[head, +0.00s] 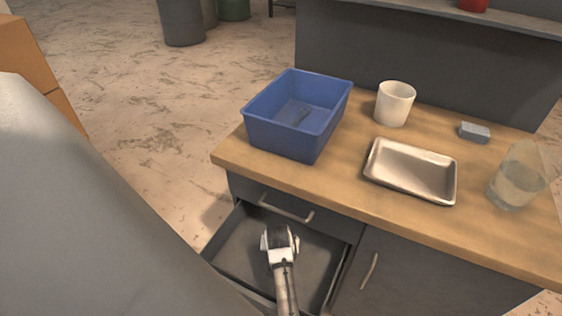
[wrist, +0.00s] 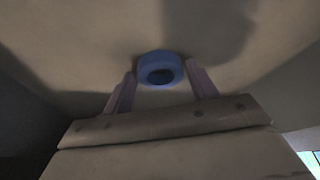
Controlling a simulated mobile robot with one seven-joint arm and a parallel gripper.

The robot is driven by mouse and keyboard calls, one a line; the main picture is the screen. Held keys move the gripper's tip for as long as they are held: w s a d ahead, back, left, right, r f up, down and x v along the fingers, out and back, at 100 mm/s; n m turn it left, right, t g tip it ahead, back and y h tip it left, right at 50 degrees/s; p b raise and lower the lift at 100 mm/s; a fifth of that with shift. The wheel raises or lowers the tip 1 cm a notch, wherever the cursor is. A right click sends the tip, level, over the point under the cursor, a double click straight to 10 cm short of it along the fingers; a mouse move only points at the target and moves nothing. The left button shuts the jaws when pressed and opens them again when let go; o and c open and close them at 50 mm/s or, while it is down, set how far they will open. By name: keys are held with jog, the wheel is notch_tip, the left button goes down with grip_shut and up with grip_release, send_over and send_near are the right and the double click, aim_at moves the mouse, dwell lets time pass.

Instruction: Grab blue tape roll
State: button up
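The blue tape roll (wrist: 160,67) lies on the drawer floor in the wrist view, with its dark centre hole showing. My gripper (wrist: 161,82) is open, with one finger on each side of the roll, near its edges. I cannot tell whether the fingers touch it. In the head view my gripper (head: 280,245) reaches down into the open drawer (head: 232,245). The roll is hidden there behind the gripper.
The wooden countertop (head: 350,195) stands above the drawer. On it are a blue bin (head: 285,138), a white cup (head: 395,103), a metal tray (head: 410,172), a grey block (head: 474,132) and a clear glass (head: 518,178). The drawer walls surround my gripper.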

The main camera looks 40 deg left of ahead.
jog(key=c, duration=0.6)
jog(key=shift+r, duration=0.1)
